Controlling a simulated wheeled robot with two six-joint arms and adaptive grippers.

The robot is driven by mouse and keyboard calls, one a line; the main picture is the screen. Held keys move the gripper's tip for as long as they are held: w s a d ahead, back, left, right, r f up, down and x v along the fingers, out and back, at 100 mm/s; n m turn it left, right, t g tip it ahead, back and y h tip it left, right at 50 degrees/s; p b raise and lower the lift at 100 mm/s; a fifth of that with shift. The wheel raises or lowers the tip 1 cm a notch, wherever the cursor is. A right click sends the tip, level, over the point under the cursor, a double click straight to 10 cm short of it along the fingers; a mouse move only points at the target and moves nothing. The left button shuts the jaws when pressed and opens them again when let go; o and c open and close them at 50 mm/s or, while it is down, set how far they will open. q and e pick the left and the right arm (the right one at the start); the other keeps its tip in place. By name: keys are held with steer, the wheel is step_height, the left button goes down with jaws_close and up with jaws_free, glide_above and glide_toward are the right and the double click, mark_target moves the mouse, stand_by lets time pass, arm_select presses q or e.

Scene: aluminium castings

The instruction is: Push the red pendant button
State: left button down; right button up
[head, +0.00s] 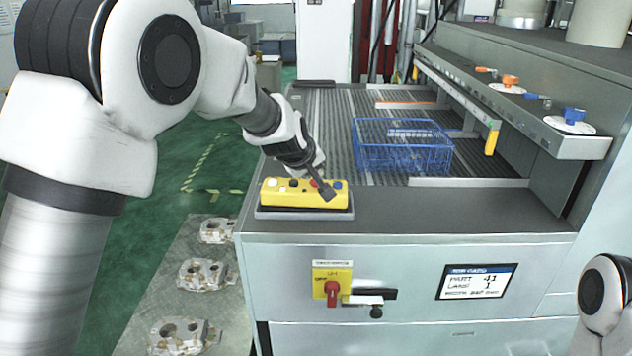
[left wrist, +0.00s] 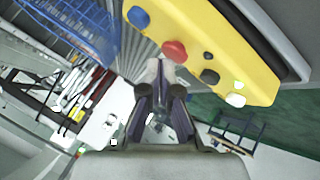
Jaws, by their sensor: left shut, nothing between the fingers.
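The yellow pendant (head: 298,201) lies on a grey pad at the near left of the machine's top. Its red button (head: 314,183) is partly hidden by my left gripper (head: 327,193). In the left wrist view, the pendant (left wrist: 222,42) runs diagonally across the top, with the red button (left wrist: 175,51) just beyond the fingertips. My left gripper (left wrist: 159,75) is shut and empty, close to the red button. I cannot tell whether it touches it. Blue (left wrist: 139,17), black and white buttons are also on the pendant. My right gripper is out of view.
A blue wire basket (head: 402,160) stands on the ribbed conveyor behind the pendant. A red rotary switch (head: 332,291) on a yellow plate is on the cabinet front. A shelf with orange and blue valve handles runs along the right.

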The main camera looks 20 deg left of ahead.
mark_target(314, 182)
arm_select(q)
steer(key=shift+f+b, duration=0.4)
steer(key=shift+f, duration=0.1)
steer(key=shift+r, duration=0.1)
stand_by(0.5)
steer(key=shift+r+p, duration=0.8)
steer(key=shift+p, duration=0.1)
steer(key=shift+r, duration=0.1)
step_height(314, 182, up, 5)
steer(key=p, duration=0.5)
